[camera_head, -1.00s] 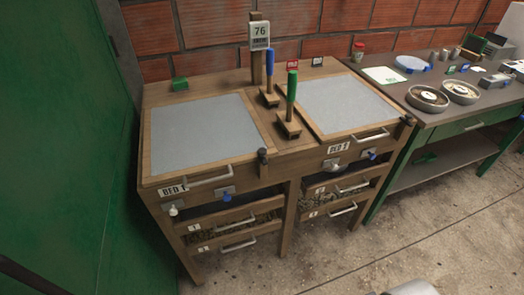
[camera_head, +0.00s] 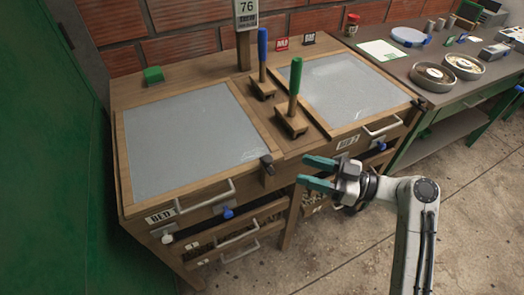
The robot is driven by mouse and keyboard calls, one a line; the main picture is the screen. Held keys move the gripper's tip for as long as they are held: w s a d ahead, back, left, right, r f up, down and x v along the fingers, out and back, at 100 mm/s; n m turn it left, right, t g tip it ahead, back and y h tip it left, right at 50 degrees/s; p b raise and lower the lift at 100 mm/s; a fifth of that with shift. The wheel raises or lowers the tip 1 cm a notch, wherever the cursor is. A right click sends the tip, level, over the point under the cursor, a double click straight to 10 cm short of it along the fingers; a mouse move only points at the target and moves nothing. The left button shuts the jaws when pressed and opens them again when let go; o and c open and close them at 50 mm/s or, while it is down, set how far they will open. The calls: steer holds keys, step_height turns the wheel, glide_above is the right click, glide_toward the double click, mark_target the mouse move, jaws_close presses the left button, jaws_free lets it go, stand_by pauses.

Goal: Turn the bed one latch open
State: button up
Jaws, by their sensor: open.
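The wooden bench has two grey-topped beds. Bed one (camera_head: 190,140) is the left one, with a "BED" label (camera_head: 160,215) and a metal bar handle (camera_head: 207,197) on its front. A dark latch-like piece (camera_head: 267,162) sits at its front right corner. A blue knob (camera_head: 228,213) and a white knob (camera_head: 167,238) are lower on the front. No part is marked as the latch. My gripper (camera_head: 318,173) is open and empty, its green-tipped fingers pointing left. It appears right of the dark piece, apart from it, in front of bed two (camera_head: 345,88).
A green-handled lever (camera_head: 295,85) and a blue-handled lever (camera_head: 262,55) stand between the beds. Slatted drawers (camera_head: 225,240) with handles are below. A green wall or door (camera_head: 60,180) closes the left side. A side table (camera_head: 405,65) with dishes stands right. Concrete floor lies in front.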

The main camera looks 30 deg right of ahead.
mark_target(268, 158)
steer(key=p+x, duration=0.2)
steer(key=x, duration=0.8)
steer(key=shift+w+a, duration=0.2)
steer(key=shift+a, duration=0.05)
jaws_close()
